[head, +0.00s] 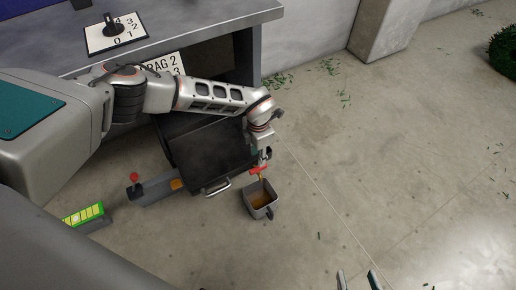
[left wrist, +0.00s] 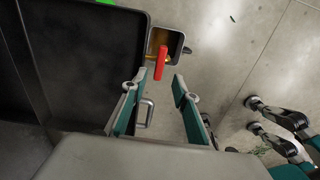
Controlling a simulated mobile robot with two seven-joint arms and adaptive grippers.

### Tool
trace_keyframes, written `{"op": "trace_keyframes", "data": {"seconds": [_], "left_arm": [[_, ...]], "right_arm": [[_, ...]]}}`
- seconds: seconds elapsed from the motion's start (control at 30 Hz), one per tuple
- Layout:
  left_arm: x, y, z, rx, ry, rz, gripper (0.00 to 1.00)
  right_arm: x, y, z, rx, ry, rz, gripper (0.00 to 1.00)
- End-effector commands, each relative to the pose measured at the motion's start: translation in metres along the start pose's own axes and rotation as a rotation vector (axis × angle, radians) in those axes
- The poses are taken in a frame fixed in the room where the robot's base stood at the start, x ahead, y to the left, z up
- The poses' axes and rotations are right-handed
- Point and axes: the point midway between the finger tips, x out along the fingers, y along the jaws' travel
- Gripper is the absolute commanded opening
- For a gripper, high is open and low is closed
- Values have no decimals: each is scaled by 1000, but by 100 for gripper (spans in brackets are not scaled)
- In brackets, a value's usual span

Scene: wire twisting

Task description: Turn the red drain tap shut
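The red tap handle (head: 258,170) is at the front right corner of a dark tray, above a small grey bin (head: 249,200) with brown liquid in it. A yellow-brown streak shows just below the handle. In the left wrist view the red handle (left wrist: 160,62) lies just beyond the fingertips, roughly in line with the gap between them. My left gripper (head: 261,157) is open and close to the handle; contact cannot be told. It also shows in the left wrist view (left wrist: 159,82). My right gripper (head: 358,280) is open and empty, over the floor, well away from the tap.
The dark tray (head: 200,145) has a metal handle (head: 216,187) on its front. A lever with a red knob (head: 134,177) and a yellow-green gauge (head: 83,214) stand to the left. A grey bench (head: 210,28) is behind. The floor at right is mostly clear.

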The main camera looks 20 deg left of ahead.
Motion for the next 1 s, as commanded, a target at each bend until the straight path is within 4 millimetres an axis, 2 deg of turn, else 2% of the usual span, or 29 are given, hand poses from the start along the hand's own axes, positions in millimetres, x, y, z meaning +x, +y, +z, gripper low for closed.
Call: {"op": "trace_keyframes", "data": {"seconds": [0.1,0.23,0.4,0.9,0.97,1.0], "left_arm": [[-20,0,0,2,0,1,29],[-33,0,-1,1,0,1,29],[-39,0,-1,1,2,0,29],[-40,0,0,1,0,1,29],[-47,2,2,1,-6,6,29],[-57,4,6,1,-16,14,29]], "right_arm": [[0,0,0,0,0,0,40],[0,0,0,0,0,0,40],[0,0,0,0,0,0,40],[0,0,-1,0,2,1,40],[-1,1,-6,-3,10,3,40],[-1,3,-12,-7,20,5,40]]}}
